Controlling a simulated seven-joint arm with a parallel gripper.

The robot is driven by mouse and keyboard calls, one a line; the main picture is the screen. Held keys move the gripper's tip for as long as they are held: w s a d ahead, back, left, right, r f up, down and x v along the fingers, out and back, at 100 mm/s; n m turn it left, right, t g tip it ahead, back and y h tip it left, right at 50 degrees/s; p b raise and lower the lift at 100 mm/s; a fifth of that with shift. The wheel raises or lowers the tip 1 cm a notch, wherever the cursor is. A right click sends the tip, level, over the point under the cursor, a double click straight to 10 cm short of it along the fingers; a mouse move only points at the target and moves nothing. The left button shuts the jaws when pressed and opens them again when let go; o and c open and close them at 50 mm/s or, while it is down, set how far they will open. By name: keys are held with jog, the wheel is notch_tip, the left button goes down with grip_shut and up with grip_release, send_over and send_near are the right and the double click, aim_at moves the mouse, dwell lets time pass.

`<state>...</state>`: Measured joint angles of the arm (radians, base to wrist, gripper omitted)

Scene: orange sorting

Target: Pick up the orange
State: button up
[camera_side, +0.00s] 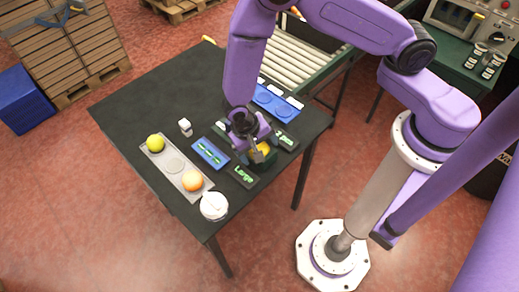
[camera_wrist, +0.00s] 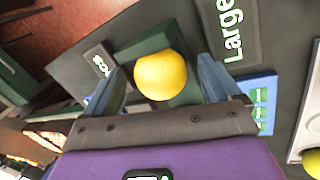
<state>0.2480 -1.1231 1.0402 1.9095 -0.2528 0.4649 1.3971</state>
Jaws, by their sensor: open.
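An orange (camera_side: 192,181) sits at the near end of a grey tray (camera_side: 174,165) on the dark table in the side view. A yellow-green fruit (camera_side: 155,143) sits at the tray's far end. A yellow-orange fruit (camera_side: 266,150) is in a dark green box (camera_side: 264,163), partly hidden by my gripper; it shows clearly in the wrist view (camera_wrist: 161,75). My gripper (camera_side: 257,154) is open just at this box. In the wrist view its two fingers stand on either side of the yellow-orange fruit, with gaps visible; I cannot tell its exact height above it.
A "Large" label plate (camera_side: 243,177) lies beside the box, and a blue label plate (camera_side: 210,153) lies left of it. A white round container (camera_side: 214,206) stands at the near table corner. A small white object (camera_side: 185,127) stands near the tray. The table's far left is clear.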

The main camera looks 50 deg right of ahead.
jog(key=c, duration=1.3)
